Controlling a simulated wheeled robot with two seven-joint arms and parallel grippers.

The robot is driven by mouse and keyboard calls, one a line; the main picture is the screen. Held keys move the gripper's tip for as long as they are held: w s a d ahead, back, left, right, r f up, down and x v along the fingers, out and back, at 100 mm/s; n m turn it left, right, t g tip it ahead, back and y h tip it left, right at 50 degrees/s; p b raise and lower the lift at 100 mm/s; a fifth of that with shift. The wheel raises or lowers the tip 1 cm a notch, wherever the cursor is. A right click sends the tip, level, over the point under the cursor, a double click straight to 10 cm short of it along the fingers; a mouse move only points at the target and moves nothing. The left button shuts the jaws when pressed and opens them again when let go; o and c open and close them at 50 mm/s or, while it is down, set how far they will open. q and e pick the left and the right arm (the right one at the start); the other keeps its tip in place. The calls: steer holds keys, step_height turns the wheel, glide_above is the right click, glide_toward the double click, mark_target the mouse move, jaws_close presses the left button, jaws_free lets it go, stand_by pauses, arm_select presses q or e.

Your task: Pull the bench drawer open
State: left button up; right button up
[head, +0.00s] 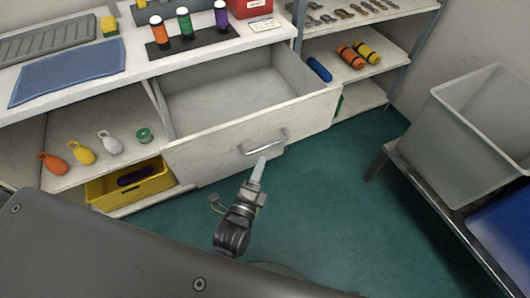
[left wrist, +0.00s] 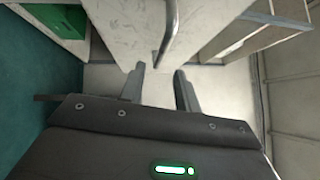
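The bench drawer (head: 215,143) stands pulled out from the bench, and its empty inside shows. Its metal bar handle (head: 264,144) is on the front panel. My left gripper (head: 261,162) is just in front of the handle, low and to its near side. In the left wrist view, the two fingers of my left gripper (left wrist: 157,72) are apart with nothing clamped between them. The handle (left wrist: 171,30) lies just beyond the fingertips, in line with the gap. I cannot tell whether a finger touches it. My right gripper is in neither view.
The bench top (head: 130,52) holds colour-banded cylinders, a blue mat (head: 66,71) and a red box (head: 250,7). A yellow bin (head: 100,192) sits on the low shelf left of the drawer. A grey crate (head: 470,130) stands at right. Green floor in front is clear.

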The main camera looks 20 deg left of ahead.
arm_select(q)
steer(key=shift+s+a+f, duration=0.1)
steer(key=shift+s+f, duration=0.1)
steer(key=shift+s, duration=1.45)
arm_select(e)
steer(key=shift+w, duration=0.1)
